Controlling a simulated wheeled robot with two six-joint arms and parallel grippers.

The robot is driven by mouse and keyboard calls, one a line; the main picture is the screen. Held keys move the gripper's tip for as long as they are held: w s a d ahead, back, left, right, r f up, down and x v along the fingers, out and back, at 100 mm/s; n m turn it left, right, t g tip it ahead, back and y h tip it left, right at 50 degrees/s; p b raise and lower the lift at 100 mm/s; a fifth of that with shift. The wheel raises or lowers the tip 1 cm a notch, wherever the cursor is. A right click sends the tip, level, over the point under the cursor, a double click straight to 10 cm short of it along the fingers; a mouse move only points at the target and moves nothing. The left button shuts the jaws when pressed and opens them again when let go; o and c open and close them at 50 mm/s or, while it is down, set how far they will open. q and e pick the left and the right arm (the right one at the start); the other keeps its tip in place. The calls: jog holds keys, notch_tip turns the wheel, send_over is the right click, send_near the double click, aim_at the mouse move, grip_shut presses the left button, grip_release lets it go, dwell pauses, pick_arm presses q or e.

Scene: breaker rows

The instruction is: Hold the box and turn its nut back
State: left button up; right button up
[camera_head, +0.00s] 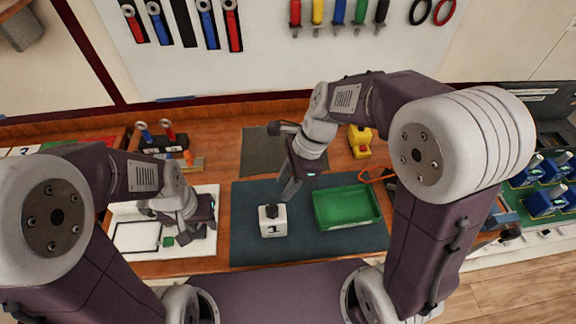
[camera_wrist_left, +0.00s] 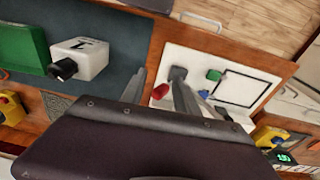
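A green tray (camera_head: 347,207) lies right of the box on the blue mat (camera_head: 250,251). The white board (camera_head: 196,250) with a small green block (camera_head: 168,241) is at left. A yellow object (camera_head: 360,141) stands behind. Blue breakers (camera_head: 545,202) are at far right.

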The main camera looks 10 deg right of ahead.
pick_arm(q)
jog(key=o, duration=0.5)
jog(key=shift+s+a, duration=0.3)
jog(key=shift+s, duration=0.25)
jog(key=o, duration=0.4)
jog(key=shift+s+d+n, duration=0.1)
jog(key=shift+n, duration=0.8)
jog(key=n+h, duration=0.4)
jog(key=n, duration=1.1)
send_near(266, 222)
jog(key=w+a+f, duration=0.2)
jog(key=w+f, duration=0.2)
jog(key=shift+n+g, duration=0.5)
jog(key=shift+g, duration=0.1)
jog(key=x, duration=0.8)
jog(key=d+x, duration=0.1)
jog(key=x, duration=0.3)
jog(key=shift+s+r, duration=0.15)
jog(key=shift+s, duration=0.15)
pick_arm(e)
jog(key=shift+f, duration=0.1)
